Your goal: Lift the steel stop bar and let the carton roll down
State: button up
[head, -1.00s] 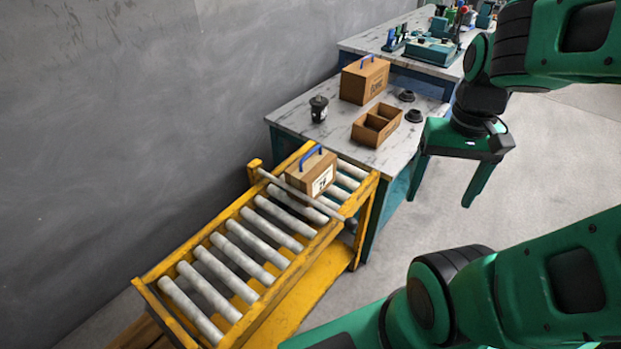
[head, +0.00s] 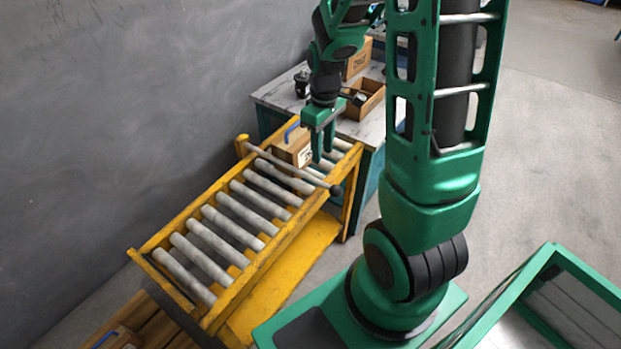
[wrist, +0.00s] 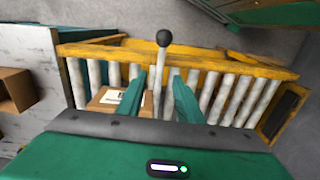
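The steel stop bar (head: 290,168) lies across the yellow roller conveyor (head: 162,238) near its upper end, with a dark ball knob at its right end. The bar also shows in the wrist view (wrist: 162,75), upright in the picture. The brown carton (head: 290,149) with a blue handle and white label rests on the rollers behind the bar; it also shows in the wrist view (wrist: 113,99). My gripper (head: 322,158) points down over the bar near its knob end. Its two fingers (wrist: 168,95) are apart, one on each side of the bar in the picture. Contact cannot be told.
A marble-topped table (head: 270,93) stands behind the conveyor with an open wooden box (head: 370,98), a black canister (head: 301,84) and another carton (head: 358,62). Rollers below the bar are clear. A pallet (head: 146,318) with a carton (head: 122,338) sits at the conveyor's low end.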

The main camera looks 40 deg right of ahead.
aim_at(318, 180)
jog(key=f, duration=1.1)
jog(key=shift+w+a+f, duration=0.2)
jog(key=shift+w, duration=0.15)
